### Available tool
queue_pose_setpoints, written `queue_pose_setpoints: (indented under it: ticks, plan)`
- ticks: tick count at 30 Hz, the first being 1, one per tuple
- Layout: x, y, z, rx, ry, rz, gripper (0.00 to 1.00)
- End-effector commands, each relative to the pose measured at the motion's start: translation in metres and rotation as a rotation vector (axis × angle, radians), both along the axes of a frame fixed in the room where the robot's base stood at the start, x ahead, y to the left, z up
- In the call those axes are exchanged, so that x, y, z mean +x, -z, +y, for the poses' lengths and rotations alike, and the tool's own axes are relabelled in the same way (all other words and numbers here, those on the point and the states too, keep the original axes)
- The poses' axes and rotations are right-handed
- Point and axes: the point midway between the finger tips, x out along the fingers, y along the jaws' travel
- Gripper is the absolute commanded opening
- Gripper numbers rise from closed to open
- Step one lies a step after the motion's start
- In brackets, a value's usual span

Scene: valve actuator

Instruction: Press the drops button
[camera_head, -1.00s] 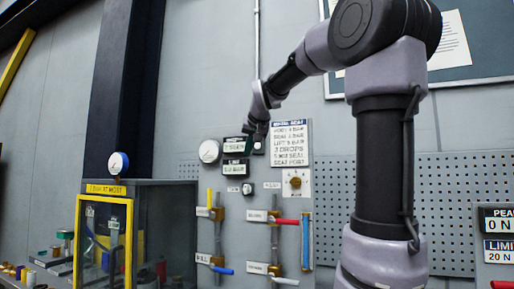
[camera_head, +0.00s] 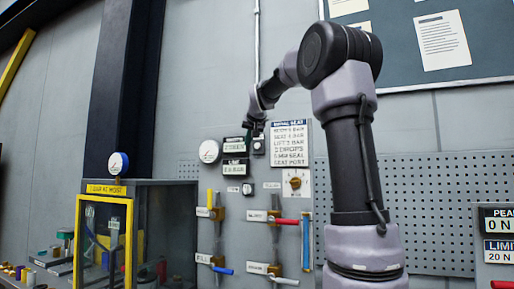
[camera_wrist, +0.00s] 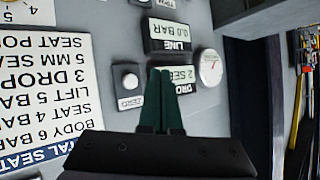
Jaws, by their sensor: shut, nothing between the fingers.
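A round white button (camera_wrist: 130,80) sits on a dark plate with a small label I cannot read surely. It is beside the drops display (camera_wrist: 183,80), whose text is partly hidden; the wrist view is upside down. In the head view the button's plate (camera_head: 258,146) is right of the drops display (camera_head: 236,145). My gripper (camera_wrist: 161,74) is shut and empty, its green fingers together. The fingertips overlap the display's edge beside the button in the wrist view. In the head view my gripper (camera_head: 249,134) is at the panel's top, up and left of the button; contact cannot be told.
The line display (camera_head: 235,168) reads about 0.0 bar. A gauge (camera_head: 209,151) and a text sheet (camera_head: 290,144) flank the displays. Below are a small round control (camera_head: 248,189), a knob (camera_head: 295,183) and valve levers (camera_head: 287,221). A yellow-framed cabinet (camera_head: 104,198) stands left.

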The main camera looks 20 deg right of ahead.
Motion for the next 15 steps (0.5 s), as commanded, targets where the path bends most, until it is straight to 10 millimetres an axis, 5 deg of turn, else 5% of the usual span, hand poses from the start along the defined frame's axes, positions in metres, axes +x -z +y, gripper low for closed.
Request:
queue_pose_setpoints:
  ticks: [15]
  plan:
    - [0.041,0.000,-0.041,0.000,0.000,0.000,0.00]
